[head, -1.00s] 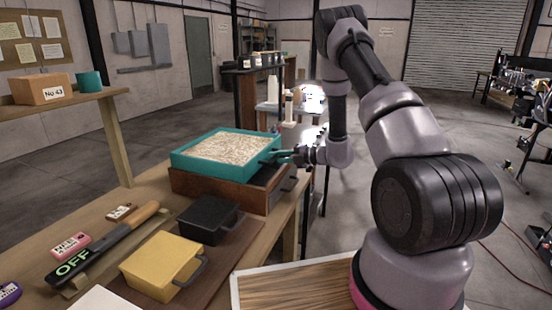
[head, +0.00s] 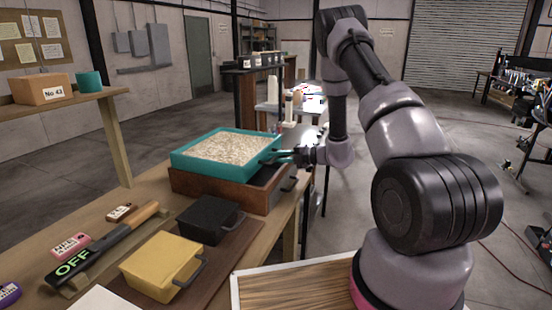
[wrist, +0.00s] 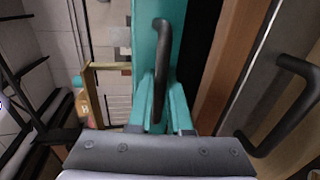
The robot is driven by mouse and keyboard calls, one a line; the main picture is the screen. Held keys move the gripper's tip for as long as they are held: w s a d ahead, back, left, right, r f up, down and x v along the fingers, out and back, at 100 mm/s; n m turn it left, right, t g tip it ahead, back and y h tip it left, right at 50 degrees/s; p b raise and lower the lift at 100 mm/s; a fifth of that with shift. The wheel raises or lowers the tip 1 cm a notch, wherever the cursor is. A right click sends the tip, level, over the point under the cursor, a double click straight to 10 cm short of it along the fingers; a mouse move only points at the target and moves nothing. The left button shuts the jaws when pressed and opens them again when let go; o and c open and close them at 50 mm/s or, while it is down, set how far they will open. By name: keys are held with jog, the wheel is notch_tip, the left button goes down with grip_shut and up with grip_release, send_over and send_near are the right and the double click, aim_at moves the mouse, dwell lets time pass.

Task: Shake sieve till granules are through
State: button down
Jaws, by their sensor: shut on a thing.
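The teal square sieve (head: 222,169) is full of pale granules (head: 227,147) that cover its floor in the head view. It sits over a brown wooden box (head: 222,191), which has a dark handle (head: 290,184) on its right side. My gripper (head: 282,154) is at the sieve's right side, shut on its black handle. In the wrist view, the teal fingers (wrist: 160,105) lie on either side of the black sieve handle (wrist: 161,62), with the sieve's teal wall behind. The inside of the box is mostly hidden under the sieve.
A black lidded box (head: 207,220) and a yellow box (head: 160,266) stand on the bench in front. An OFF-marked lever (head: 95,250) lies to the left. A shelf with a cardboard box (head: 42,88) and a teal cup (head: 90,82) is at the left.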

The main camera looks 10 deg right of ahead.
jog(key=v, duration=0.3)
jog(key=f+v, duration=0.1)
jog(key=v, duration=0.1)
jog(key=shift+s+d, duration=0.25)
jog(key=shift+d, duration=0.05)
jog(key=c, duration=0.8)
grip_release()
jog(key=shift+c, duration=0.2)
jog(key=v, duration=1)
jog(key=shift+s+d, duration=0.2)
jog(key=shift+d, duration=0.15)
jog(key=shift+r, duration=0.1)
